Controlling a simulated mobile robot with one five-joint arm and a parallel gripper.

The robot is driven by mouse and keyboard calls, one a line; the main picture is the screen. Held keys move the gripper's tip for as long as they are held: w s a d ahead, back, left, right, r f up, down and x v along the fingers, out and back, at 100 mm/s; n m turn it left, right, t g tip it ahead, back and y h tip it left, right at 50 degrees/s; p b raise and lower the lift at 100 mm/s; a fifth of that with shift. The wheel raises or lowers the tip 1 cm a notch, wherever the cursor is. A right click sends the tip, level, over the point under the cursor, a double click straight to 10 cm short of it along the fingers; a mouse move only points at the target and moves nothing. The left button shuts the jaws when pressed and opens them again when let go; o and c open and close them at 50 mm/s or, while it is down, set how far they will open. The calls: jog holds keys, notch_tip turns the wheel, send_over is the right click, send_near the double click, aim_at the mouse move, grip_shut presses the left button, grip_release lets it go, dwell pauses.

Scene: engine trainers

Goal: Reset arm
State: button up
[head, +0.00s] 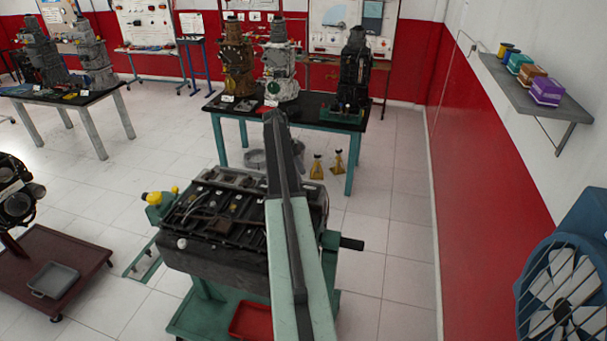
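My arm (297,245) reaches forward from the bottom centre of the head view. Its pale green link runs up to a dark grey section. The far end (275,125) sits in front of the black table, and I cannot make out separate fingertips there. Whether my gripper holds anything does not show. Below and behind the arm stands an engine trainer (215,225) on a green wheeled stand. The arm covers part of its right side. I cannot tell whether the arm touches it.
A black table (330,122) with several engine models stands ahead. Another table (85,97) is far left. A dark red cart (70,255) stands left, a blue fan (565,285) lower right. A wall shelf (520,88) holds small boxes. Floor right of the trainer is clear.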

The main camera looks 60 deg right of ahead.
jog(key=shift+w+a+r, duration=0.1)
jog(key=shift+w+r, duration=0.15)
jog(key=shift+r, duration=0.25)
